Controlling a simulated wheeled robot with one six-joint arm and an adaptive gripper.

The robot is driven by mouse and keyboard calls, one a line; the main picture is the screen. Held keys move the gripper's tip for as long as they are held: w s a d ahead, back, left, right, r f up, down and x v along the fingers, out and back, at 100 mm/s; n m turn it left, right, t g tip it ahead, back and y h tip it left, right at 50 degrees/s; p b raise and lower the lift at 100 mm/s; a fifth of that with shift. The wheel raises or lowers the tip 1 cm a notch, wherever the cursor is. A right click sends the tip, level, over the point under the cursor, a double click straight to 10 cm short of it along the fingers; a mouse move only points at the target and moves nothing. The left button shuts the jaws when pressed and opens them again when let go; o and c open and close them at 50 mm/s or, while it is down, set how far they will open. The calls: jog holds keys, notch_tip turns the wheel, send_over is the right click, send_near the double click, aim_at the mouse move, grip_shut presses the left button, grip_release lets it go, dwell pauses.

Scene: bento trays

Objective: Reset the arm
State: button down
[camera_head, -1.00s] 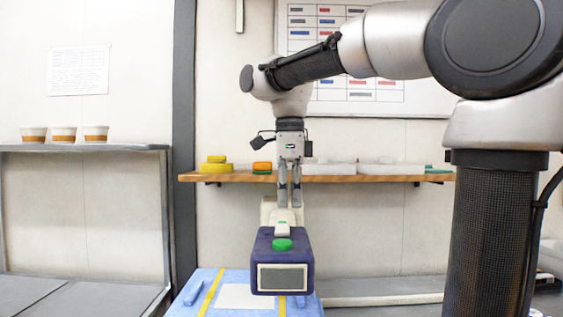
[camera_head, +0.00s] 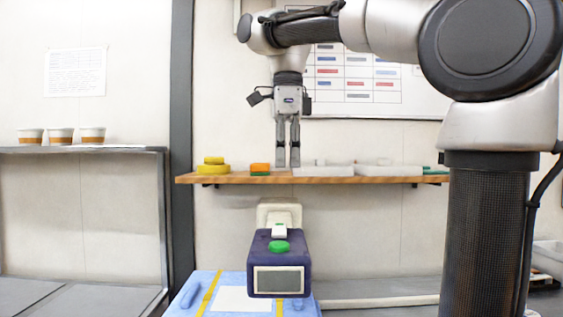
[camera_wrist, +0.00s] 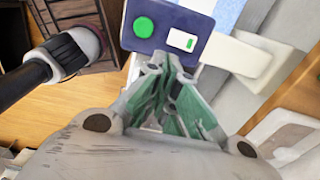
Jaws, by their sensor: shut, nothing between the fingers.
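My gripper (camera_head: 288,164) points straight down in the head view. Its fingers are shut and hold nothing. In the picture its fingertips overlap the back shelf, above the dark blue device. My gripper (camera_wrist: 176,75) also shows in the wrist view, with its fingers closed together in front of the device. The device (camera_head: 279,261) has a green button on top and a grey screen on its front. In the wrist view the device (camera_wrist: 190,18) shows its green button and a white part with a green mark.
The device stands by a light blue surface (camera_head: 193,300) with yellow strips. A wooden shelf (camera_head: 230,179) behind carries yellow, orange and white items. Several cups (camera_head: 60,136) stand on a grey shelf (camera_head: 130,150) at the left. The air around my gripper looks free.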

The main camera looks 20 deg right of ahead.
jog(key=s+d+f+n+t, duration=0.1)
jog(key=s+d+f+n, duration=0.2)
jog(key=f+n, duration=0.4)
jog(key=s+d+f+n+t, duration=0.1)
jog(key=s+d+f+n, duration=0.3)
jog(key=f, duration=0.5)
jog(key=s+d+f+n+t, duration=0.2)
jog(key=s+d+f+n, duration=0.1)
jog(key=s+f+n, duration=0.4)
jog(key=f+n, duration=0.2)
jog(key=n, duration=0.2)
jog(key=shift+d, duration=0.4)
